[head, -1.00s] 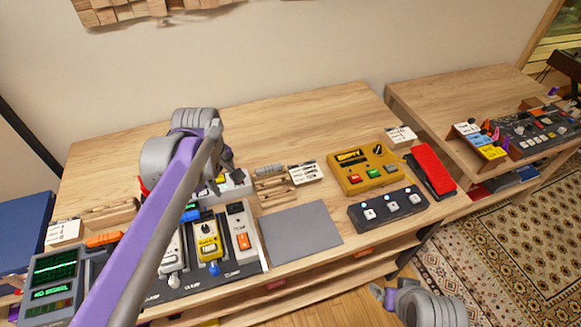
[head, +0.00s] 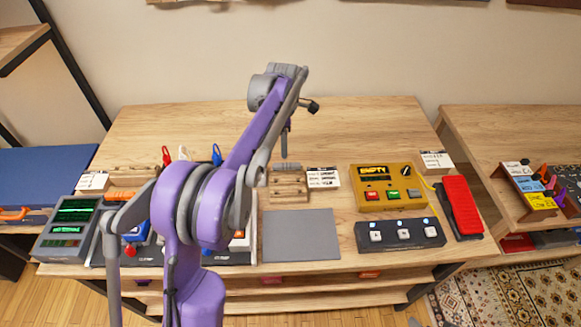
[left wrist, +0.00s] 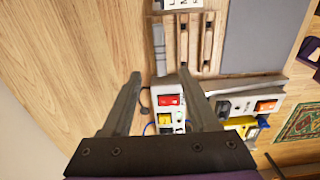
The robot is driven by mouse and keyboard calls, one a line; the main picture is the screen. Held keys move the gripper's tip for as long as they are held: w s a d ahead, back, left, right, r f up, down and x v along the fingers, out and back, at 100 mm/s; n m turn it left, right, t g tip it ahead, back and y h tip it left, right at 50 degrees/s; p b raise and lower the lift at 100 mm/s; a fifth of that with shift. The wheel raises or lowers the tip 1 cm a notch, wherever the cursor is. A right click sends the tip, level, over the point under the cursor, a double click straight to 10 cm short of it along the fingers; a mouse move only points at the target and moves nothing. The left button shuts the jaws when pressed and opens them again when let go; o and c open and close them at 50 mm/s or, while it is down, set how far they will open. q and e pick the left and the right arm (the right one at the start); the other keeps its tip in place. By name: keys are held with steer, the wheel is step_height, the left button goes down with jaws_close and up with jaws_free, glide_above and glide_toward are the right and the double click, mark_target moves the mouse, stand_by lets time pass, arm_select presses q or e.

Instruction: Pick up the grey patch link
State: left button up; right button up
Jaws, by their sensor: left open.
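The grey patch link (head: 287,167) looks like a short ribbed grey bar at the back edge of a light wooden rack (head: 289,188). In the left wrist view the grey link (left wrist: 159,48) lies beside the slotted rack (left wrist: 192,42). My left gripper (head: 284,152) points down just behind and above the link. In the left wrist view my left gripper (left wrist: 160,78) is open and empty, and the link appears just beyond the gap between its fingertips. My right gripper cannot be made out.
A white label card (head: 322,177) stands right of the rack. A grey mat (head: 301,236) lies in front. A yellow box (head: 383,188), black switch unit (head: 400,234) and red pedal (head: 462,207) stand right. My left arm hides much of the pedals at left. The table behind is clear.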

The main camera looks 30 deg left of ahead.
mark_target(284, 164)
arm_select(q)
step_height(284, 164, down, 8)
steer(key=shift+f, duration=0.1)
stand_by(0.4)
jaws_close()
